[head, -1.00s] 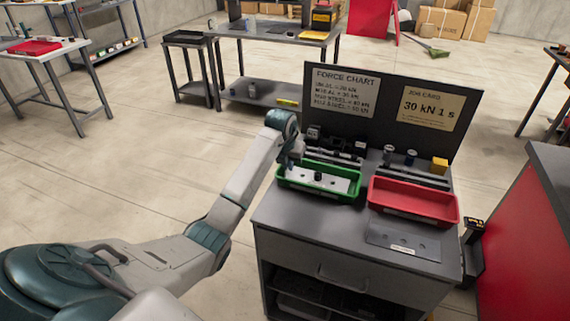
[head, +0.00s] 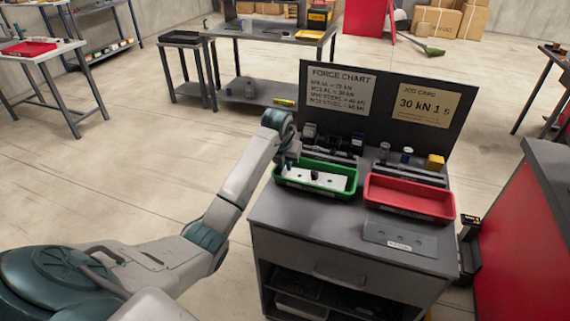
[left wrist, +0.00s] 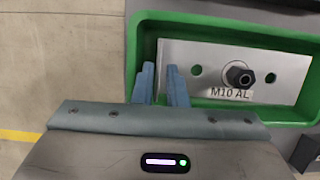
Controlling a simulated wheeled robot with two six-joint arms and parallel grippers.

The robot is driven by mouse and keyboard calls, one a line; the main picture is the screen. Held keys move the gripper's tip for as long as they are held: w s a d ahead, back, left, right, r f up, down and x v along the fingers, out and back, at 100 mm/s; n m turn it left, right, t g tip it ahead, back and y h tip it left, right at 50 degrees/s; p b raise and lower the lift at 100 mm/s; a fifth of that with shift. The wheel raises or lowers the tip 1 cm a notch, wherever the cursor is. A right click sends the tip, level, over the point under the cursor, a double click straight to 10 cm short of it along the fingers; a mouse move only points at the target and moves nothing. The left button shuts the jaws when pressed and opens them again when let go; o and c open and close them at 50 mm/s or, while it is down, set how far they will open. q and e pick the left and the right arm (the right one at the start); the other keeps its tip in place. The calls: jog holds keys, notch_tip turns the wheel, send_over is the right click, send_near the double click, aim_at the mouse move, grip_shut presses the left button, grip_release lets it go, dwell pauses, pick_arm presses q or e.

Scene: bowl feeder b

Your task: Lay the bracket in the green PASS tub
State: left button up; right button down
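The bracket (head: 330,181) is a pale flat plate with holes and a dark bolt and nut standing in it. It lies in the green tub (head: 318,190), which stands on the grey cabinet's top. In the left wrist view the bracket (left wrist: 205,84) carries an "M10 AL" label and lies flat inside the tub (left wrist: 142,55). My left gripper (left wrist: 161,84) has its blue fingers a little apart, over the tub's left end beside the bracket's left edge. In the head view the left gripper (head: 288,163) is at the tub's left end. My right gripper is out of view.
A red tub (head: 410,199) stands right of the green one. A grey plate with holes (head: 400,235) lies in front of it. A dark board with cards (head: 385,100) rises behind, with small parts before it. A red-sided bench (head: 525,240) is at right.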

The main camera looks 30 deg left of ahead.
pick_arm(q)
jog(key=a+b+v, duration=0.1)
jog(key=v, duration=1.1)
jog(key=shift+d+r, duration=0.4)
jog(key=shift+d, duration=0.05)
